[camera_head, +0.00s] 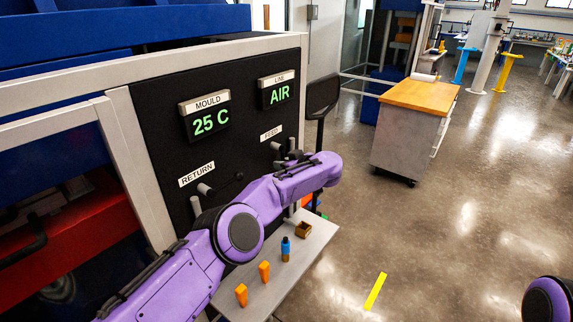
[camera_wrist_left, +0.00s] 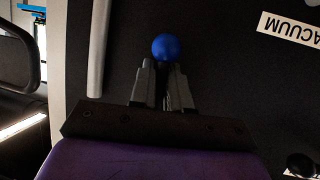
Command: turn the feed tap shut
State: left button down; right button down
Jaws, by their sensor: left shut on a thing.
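The panel's FEED label (camera_head: 271,133) shows in the head view, with a grey pipe stub (camera_head: 277,147) just below it. My left arm reaches across the panel there and hides most of what is below the label. In the left wrist view my left gripper (camera_wrist_left: 165,82) is shut on a round blue knob (camera_wrist_left: 165,47), which shows between and just beyond the fingertips against the black panel. The rest of the tap is hidden by the fingers. My right gripper is out of view; only a purple part of that arm shows at the lower right.
A grey shelf (camera_head: 262,292) below holds orange pieces (camera_head: 241,294), a blue bottle (camera_head: 285,246) and a small brown box (camera_head: 303,230). A wheeled cabinet (camera_head: 408,140) stands beyond; open floor lies right.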

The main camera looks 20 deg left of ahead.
pick_arm(q)
jog(key=shift+s+f+m+g, duration=0.1)
jog(key=shift+s+m+g, duration=0.05)
jog(key=shift+m+g, duration=0.15)
dwell(0.4)
jog(key=c, duration=1.2)
grip_release()
jog(key=shift+o, duration=0.2)
jog(key=b+v, duration=0.2)
jog(key=v, duration=0.8)
jog(key=shift+s+d+b, duration=0.15)
jog(key=shift+d+b, duration=0.05)
jog(key=shift+b, duration=0.1)
